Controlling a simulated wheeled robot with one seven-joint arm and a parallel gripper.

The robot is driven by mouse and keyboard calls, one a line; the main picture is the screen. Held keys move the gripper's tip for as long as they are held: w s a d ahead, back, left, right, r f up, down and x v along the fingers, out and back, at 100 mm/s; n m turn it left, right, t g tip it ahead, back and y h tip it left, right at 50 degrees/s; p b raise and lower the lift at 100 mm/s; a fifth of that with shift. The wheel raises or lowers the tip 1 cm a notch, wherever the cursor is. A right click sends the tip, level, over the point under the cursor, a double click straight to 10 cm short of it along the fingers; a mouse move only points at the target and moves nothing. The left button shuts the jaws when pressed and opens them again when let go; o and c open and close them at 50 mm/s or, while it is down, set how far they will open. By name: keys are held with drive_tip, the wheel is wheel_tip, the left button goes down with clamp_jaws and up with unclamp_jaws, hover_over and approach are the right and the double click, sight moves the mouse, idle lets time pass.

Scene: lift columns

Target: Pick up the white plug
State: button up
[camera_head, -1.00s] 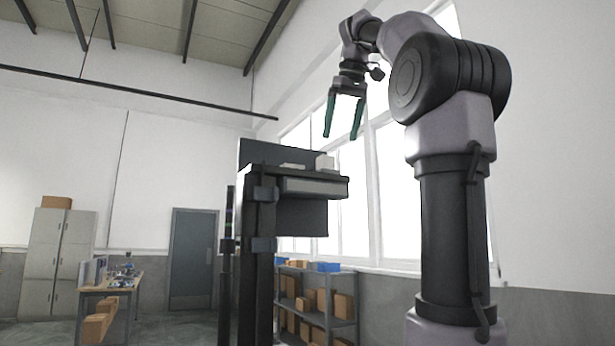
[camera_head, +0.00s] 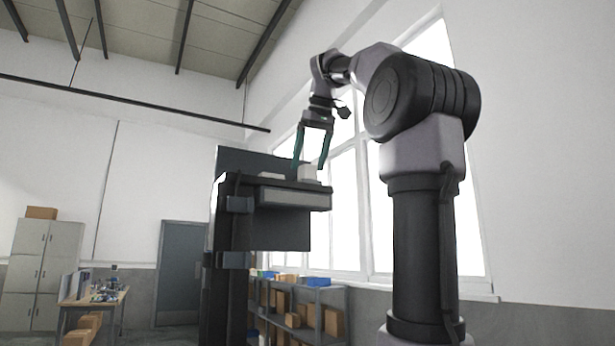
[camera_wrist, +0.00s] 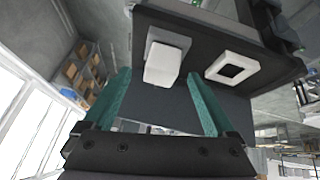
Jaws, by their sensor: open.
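The white plug (camera_wrist: 162,64) is a small white block standing on the dark platform of the lift column. In the head view the white plug (camera_head: 307,172) sits near the platform's right end. My gripper (camera_head: 309,168) is open, with its green fingers pointing down on either side of the plug. In the wrist view the fingers of my gripper (camera_wrist: 158,85) are spread wide, and the plug lies between and just beyond their tips. I cannot tell whether either finger touches it.
A white square frame with a dark opening (camera_wrist: 232,68) lies on the platform beside the plug. The lift column's platform (camera_head: 262,183) has a dark back panel (camera_head: 250,160). A shelf with boxes (camera_head: 300,305) stands lower behind it, by the windows.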

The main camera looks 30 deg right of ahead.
drive_tip(key=shift+x, duration=1.3)
drive_tip(key=c, duration=1.4)
wheel_tip(320, 180, up, 8)
drive_tip(key=shift+r, duration=0.1)
clamp_jaws()
drive_tip(key=shift+r, duration=0.75)
